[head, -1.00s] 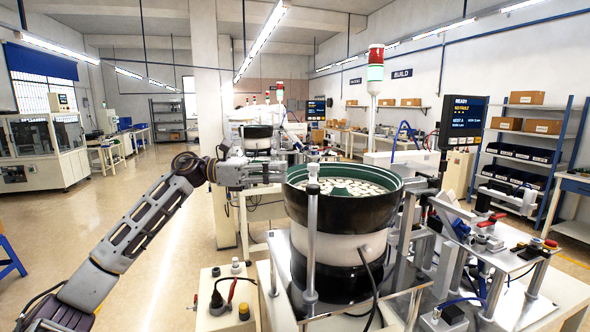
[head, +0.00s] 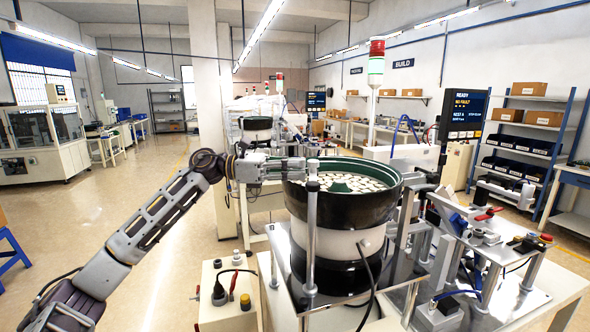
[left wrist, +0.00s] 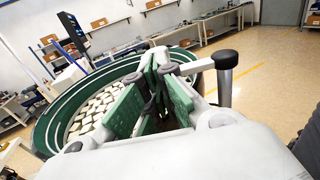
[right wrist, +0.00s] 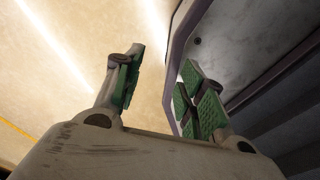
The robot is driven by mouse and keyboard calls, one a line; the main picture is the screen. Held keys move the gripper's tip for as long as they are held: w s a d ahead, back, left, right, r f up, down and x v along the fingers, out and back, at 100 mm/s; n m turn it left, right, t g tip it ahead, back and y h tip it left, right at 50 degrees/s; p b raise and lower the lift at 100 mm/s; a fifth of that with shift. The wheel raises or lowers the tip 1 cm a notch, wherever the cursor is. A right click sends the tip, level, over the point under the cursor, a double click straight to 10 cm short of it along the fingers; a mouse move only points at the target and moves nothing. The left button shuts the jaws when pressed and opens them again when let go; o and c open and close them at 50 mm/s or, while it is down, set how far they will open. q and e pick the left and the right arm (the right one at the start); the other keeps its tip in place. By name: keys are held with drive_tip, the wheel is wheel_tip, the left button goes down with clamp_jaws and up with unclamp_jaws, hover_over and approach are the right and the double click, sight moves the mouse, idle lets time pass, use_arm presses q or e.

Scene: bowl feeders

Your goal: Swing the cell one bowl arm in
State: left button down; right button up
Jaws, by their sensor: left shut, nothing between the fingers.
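I cannot tell clearly which part is the bowl arm. My left gripper (head: 304,168) is shut and empty at the bowl's near left rim, close to the post top. Its green-padded fingers (left wrist: 165,85) are together beside the rim. My right gripper (right wrist: 163,92) is open and empty, its fingers apart.
A control box (head: 228,298) with knobs stands at front left. A clamp fixture (head: 490,235) with red handles is right of the bowl. A signal tower (head: 376,70) and a screen (head: 464,115) stand behind.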

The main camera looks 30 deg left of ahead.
sight(310, 168)
use_arm(q)
drive_tip(key=shift+w+r+g+p, duration=0.1)
drive_tip(key=shift+w+g+p, duration=0.05)
drive_tip(key=shift+g+p, duration=0.15)
drive_tip(key=shift+w+d+m+h+p, duration=0.1)
drive_tip(key=shift+w+m+h+p, duration=0.05)
drive_tip(key=shift+m+h+p, duration=0.2)
drive_tip(key=shift+w+d+m+g+h+p, duration=0.25)
drive_tip(key=shift+m+g+p, duration=0.25)
drive_tip(key=shift+g, duration=0.5)
drive_tip(key=shift+w+d+m+g, duration=0.15)
drive_tip(key=shift+m+g, duration=0.1)
drive_tip(key=shift+g, duration=0.05)
drive_tip(key=shift+w+d+g, duration=0.2)
drive_tip(key=shift+d+g, duration=0.05)
drive_tip(key=shift+g, duration=0.05)
drive_tip(key=shift+w+d+b, duration=0.2)
drive_tip(key=shift+d+b, duration=0.1)
drive_tip(key=shift+b, duration=0.1)
drive_tip(key=shift+w+d, duration=0.15)
drive_tip(key=shift+w+d+b, duration=0.15)
drive_tip(key=shift+d+b, duration=0.1)
drive_tip(key=shift+b, duration=0.05)
drive_tip(key=shift+a, duration=0.15)
use_arm(e)
drive_tip(key=shift+s+a+r, duration=0.25)
drive_tip(key=shift+a+r, duration=0.05)
drive_tip(key=shift+a, duration=0.35)
